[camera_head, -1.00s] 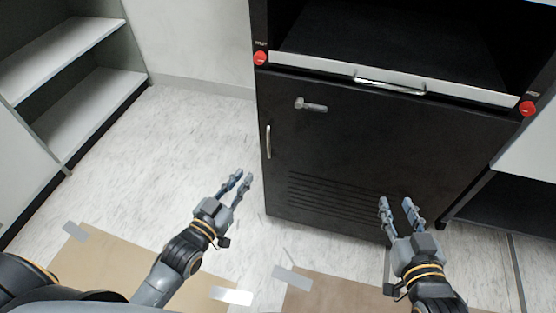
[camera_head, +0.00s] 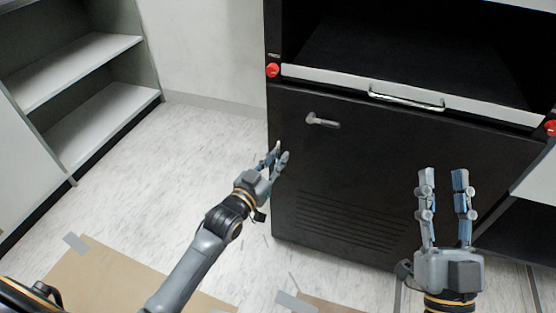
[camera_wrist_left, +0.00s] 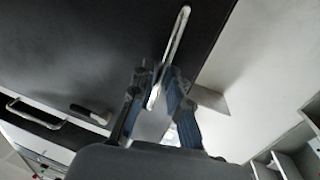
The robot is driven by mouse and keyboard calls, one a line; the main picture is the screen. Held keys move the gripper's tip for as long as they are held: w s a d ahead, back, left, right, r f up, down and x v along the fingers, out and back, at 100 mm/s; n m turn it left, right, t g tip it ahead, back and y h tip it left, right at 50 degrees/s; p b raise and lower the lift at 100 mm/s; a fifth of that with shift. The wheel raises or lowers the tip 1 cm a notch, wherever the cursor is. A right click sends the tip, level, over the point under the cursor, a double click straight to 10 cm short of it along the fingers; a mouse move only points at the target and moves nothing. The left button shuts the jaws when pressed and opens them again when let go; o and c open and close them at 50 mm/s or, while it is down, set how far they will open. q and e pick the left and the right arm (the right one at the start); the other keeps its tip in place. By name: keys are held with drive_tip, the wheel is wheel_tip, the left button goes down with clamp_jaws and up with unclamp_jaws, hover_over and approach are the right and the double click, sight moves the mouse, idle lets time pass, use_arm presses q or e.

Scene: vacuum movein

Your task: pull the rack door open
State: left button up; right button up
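The black rack door (camera_head: 385,165) is closed, with a slotted vent low on it and a small latch lever (camera_head: 322,121) near its top. Its long silver handle (camera_wrist_left: 176,38) shows in the left wrist view; in the head view it is hidden behind my left gripper (camera_head: 277,157). My left gripper is at the door's left edge. In the left wrist view its fingers (camera_wrist_left: 155,85) stand on either side of the handle's lower part, with a gap left between them. My right gripper (camera_head: 444,178) is open and empty in front of the door's right part.
A drawer or shelf with a silver handle (camera_head: 406,98) sits above the door, with red knobs (camera_head: 272,70) at its sides. White shelves (camera_head: 90,75) stand at the left. Cardboard (camera_head: 125,280) lies on the floor in front. The floor left of the rack is clear.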

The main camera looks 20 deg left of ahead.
use_arm(q)
drive_tip(key=shift+w+d, duration=0.1)
drive_tip(key=shift+w, duration=0.25)
clamp_jaws()
drive_tip(key=shift+s, duration=0.1)
